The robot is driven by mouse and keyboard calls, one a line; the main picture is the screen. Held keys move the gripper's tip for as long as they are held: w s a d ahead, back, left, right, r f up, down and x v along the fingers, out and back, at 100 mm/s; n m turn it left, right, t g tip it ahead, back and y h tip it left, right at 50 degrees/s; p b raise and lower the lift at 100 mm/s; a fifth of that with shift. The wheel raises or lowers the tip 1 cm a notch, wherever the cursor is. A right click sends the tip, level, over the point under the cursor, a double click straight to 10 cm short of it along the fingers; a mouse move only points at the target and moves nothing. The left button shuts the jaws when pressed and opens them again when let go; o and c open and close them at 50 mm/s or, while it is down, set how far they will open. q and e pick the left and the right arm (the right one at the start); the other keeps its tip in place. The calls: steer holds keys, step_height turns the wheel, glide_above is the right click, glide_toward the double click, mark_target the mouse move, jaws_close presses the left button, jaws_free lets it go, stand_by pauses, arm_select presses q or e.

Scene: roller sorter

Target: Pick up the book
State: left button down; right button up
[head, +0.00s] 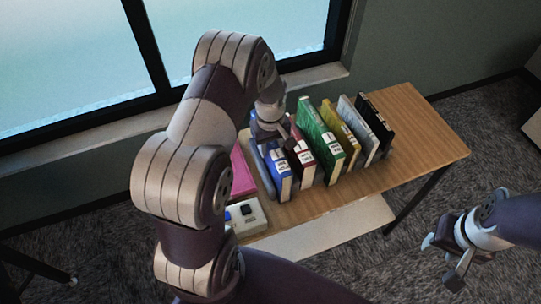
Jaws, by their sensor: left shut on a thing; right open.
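A row of upright books stands on a wooden table (425,135). From left to right they are a blue book (280,183), a dark red book (306,172), a green book (321,135), a yellow book (348,138), a pale grey book (363,140) and a black book (377,122). My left gripper (275,142) is shut at the top of the blue book, and its own wrist partly hides the fingers and the book's upper part. My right gripper (448,262) is open and empty, in front of the table at the lower right.
A pink flat item (242,172) and a white device with dark and blue parts (247,217) lie on the table's left part, partly hidden by my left arm. The table's right end is bare. A window and wall are behind.

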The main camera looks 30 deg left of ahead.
stand_by(0.3)
arm_select(q)
step_height(320, 180, up, 10)
steer(key=shift+f+b, duration=0.15)
steer(key=shift+b, duration=0.85)
steer(key=shift+r, duration=0.2)
